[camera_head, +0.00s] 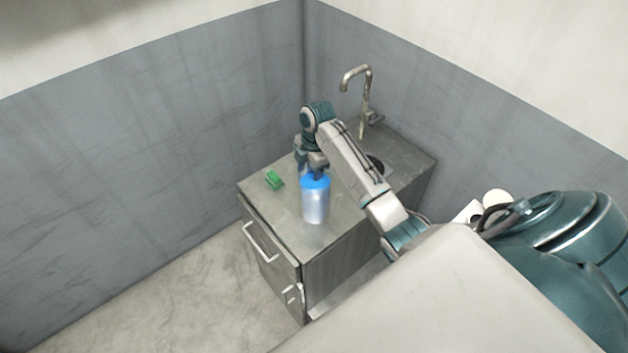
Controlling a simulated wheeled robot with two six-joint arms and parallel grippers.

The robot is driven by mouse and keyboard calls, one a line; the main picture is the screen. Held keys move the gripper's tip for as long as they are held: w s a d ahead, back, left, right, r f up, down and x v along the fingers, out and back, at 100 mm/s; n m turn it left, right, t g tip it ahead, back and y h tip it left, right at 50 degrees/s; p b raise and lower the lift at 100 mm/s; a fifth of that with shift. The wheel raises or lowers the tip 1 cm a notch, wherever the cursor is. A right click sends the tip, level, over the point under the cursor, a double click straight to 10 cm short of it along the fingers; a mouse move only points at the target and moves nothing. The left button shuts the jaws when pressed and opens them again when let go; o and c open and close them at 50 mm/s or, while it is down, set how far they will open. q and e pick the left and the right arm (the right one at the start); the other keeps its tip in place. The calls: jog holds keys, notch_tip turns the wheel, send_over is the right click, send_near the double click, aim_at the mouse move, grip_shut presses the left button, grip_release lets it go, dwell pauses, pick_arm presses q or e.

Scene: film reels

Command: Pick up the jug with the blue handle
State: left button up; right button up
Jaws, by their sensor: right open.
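The jug (315,204) stands upright on the metal counter, with a pale translucent body and a blue top part (315,182). A separate handle shape is hard to make out at this size. My right gripper (316,168) is just above and behind the blue top, pointing down at it. Its jaws are open, and I cannot tell whether they touch the blue part. My left gripper is not in view.
The counter (345,222) stands in the room's corner. A small green object (274,180) lies left of the jug. A tap (362,95) rises behind, over a sink (376,165) partly hidden by my right arm. Grey walls close off the back.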

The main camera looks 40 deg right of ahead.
jog(key=c, duration=1.2)
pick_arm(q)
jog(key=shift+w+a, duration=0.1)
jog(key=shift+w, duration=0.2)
pick_arm(e)
jog(key=shift+r, duration=0.1)
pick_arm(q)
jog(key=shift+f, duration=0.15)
pick_arm(e)
jog(key=shift+r, duration=0.1)
